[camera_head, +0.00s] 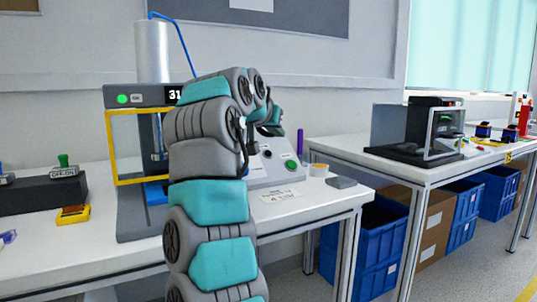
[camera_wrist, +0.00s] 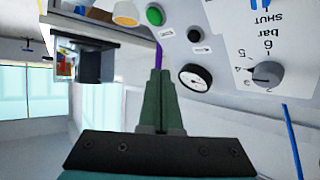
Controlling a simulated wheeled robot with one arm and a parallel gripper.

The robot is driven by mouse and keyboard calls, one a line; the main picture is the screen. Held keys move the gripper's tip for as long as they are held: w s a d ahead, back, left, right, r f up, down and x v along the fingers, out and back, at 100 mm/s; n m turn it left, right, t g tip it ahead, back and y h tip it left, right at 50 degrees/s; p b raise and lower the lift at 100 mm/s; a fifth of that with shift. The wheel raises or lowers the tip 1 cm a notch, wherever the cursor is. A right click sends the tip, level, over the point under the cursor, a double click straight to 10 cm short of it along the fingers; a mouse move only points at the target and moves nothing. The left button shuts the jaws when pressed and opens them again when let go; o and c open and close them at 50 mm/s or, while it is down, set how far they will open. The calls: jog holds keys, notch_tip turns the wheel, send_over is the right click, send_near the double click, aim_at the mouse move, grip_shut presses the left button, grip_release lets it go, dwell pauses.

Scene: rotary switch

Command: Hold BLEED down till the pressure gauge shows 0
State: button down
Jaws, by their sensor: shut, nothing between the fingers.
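The sloped grey control panel (camera_head: 263,173) stands on the near bench, partly hidden by my arm. It also shows, turned over, in the wrist view (camera_wrist: 225,65). There it carries a round white pressure gauge (camera_wrist: 195,78), whose needle reading is too small to tell. A black button (camera_wrist: 195,33), a green button (camera_wrist: 155,15) and a grey rotary knob (camera_wrist: 268,75) on a "bar" scale with SHUT are beside it. The button labels are too small to read, so I cannot tell which is BLEED. My gripper (camera_wrist: 158,73) is shut and empty, its tips left of the gauge in the wrist view.
A press-like machine with a yellow frame (camera_head: 112,146) and a partly hidden display stands left of my arm. A purple marker (camera_head: 300,141), a small tub (camera_head: 318,170) and a dark grey block (camera_head: 341,182) are right of the panel. A second bench (camera_head: 405,164) stands further right.

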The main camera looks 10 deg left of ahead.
jog(key=shift+w+a+f, duration=0.35)
jog(key=shift+w+f, duration=0.15)
jog(key=shift+f, duration=0.2)
jog(key=shift+w+a+f, duration=0.3)
jog(key=shift+w+f, duration=0.15)
jog(key=shift+f, duration=0.25)
jog(key=shift+w+a+f, duration=0.35)
jog(key=shift+w+f, duration=0.15)
jog(key=shift+f, duration=0.2)
jog(key=shift+w+f+b, duration=0.1)
jog(key=shift+b, duration=0.2)
jog(key=shift+w+a+f, duration=0.1)
jog(key=shift+w+f, duration=0.05)
jog(key=shift+f, duration=0.05)
jog(key=shift+w+a+f, duration=0.2)
jog(key=shift+f, duration=0.1)
dwell(3.3)
jog(key=shift+s+d+r, duration=0.3)
jog(key=shift+s+r, duration=0.15)
jog(key=shift+r, duration=0.2)
jog(key=shift+s+d+r, duration=0.3)
jog(key=shift+s+r, duration=0.15)
jog(key=shift+r, duration=0.2)
jog(key=shift+s+d+r, duration=0.35)
jog(key=shift+s+r, duration=0.1)
jog(key=shift+r, duration=0.15)
jog(key=shift+s+d+r, duration=0.3)
jog(key=shift+s+r, duration=0.15)
jog(key=shift+r, duration=0.2)
